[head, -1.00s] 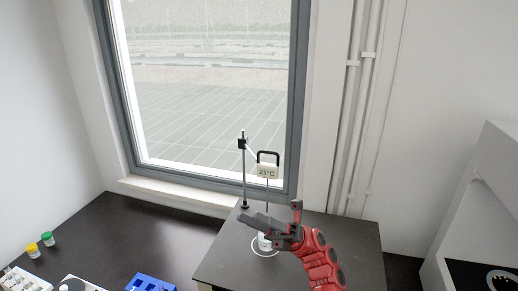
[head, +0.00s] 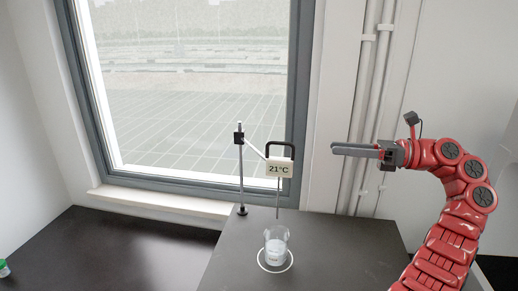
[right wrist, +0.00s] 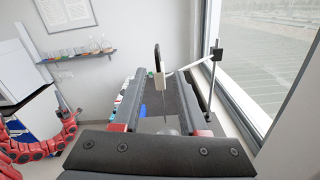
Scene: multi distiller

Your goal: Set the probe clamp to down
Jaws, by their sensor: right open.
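The probe clamp is a black block (head: 239,138) on an upright metal stand (head: 241,180). A light arm runs from it to a white display (head: 279,168) reading 21°C, with a black handle (head: 279,148) on top. A thin probe (head: 278,198) hangs from the display, its tip above a glass beaker (head: 276,246). My right gripper (head: 335,149) is open and empty, to the right of the handle and apart from it, at about its height. In the right wrist view the handle (right wrist: 157,58) shows ahead, between the fingers. My left gripper is not in view.
The stand and beaker are on a dark raised table (head: 330,255) by a window. A lower dark counter (head: 130,250) lies to the left. Pipes (head: 375,110) run down the wall behind my right gripper. A shelf with glassware (right wrist: 75,55) shows in the right wrist view.

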